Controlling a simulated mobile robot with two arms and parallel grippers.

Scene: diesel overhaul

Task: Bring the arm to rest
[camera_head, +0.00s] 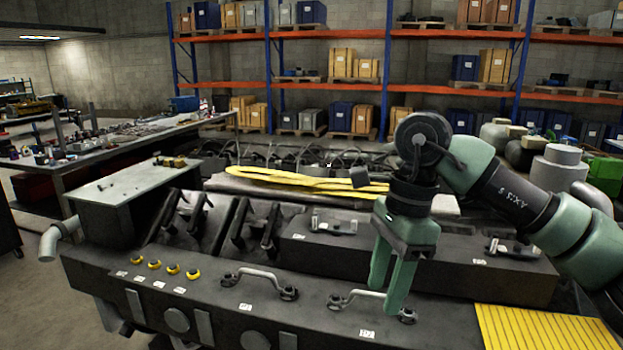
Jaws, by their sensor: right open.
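My right arm (535,213) comes in from the right, bent with its elbow up. My right gripper (393,273) points down over the front of the dark engine block (240,308). My left gripper does not show.
Another handle (257,280) and several yellow caps (154,264) sit on the ledge. Yellow straps (300,181) lie behind. A yellow ribbed plate (543,329) is at the lower right. A workbench (75,165) stands at the left, blue-orange shelving (345,85) at the back.

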